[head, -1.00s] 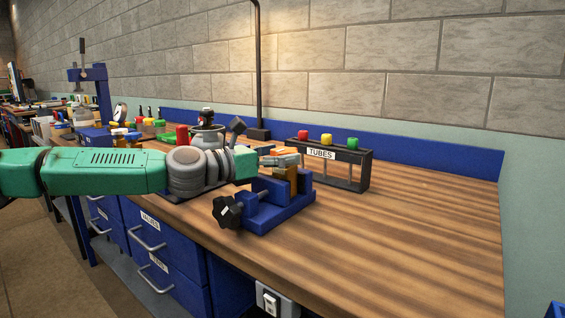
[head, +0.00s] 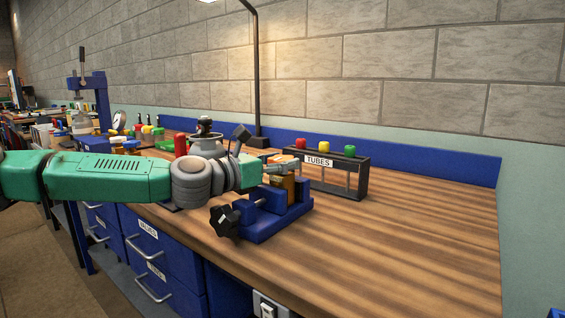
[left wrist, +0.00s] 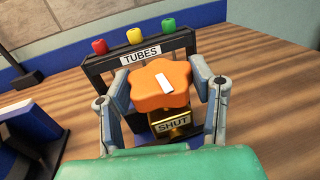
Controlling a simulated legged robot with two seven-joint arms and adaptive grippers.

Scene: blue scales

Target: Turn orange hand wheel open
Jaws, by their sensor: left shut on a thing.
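The orange hand wheel (left wrist: 162,88) is lobed, with a white mark on top, and sits on a brass valve body (left wrist: 170,123) labelled SHUT. My left gripper (left wrist: 161,80) is shut on the wheel, with one finger on each side. In the head view the left gripper (head: 283,165) reaches over the brass valve (head: 289,187), which is held in a blue vise (head: 272,225) with a black knob. There my fingers hide most of the wheel. My right gripper is not in view.
A black rack (head: 350,180) labelled TUBES, with red, yellow and green caps, stands just behind the valve. A black lamp post (head: 256,80) rises at the back. Tools and small parts fill the bench's left. The wooden bench top (head: 420,230) is clear on the right.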

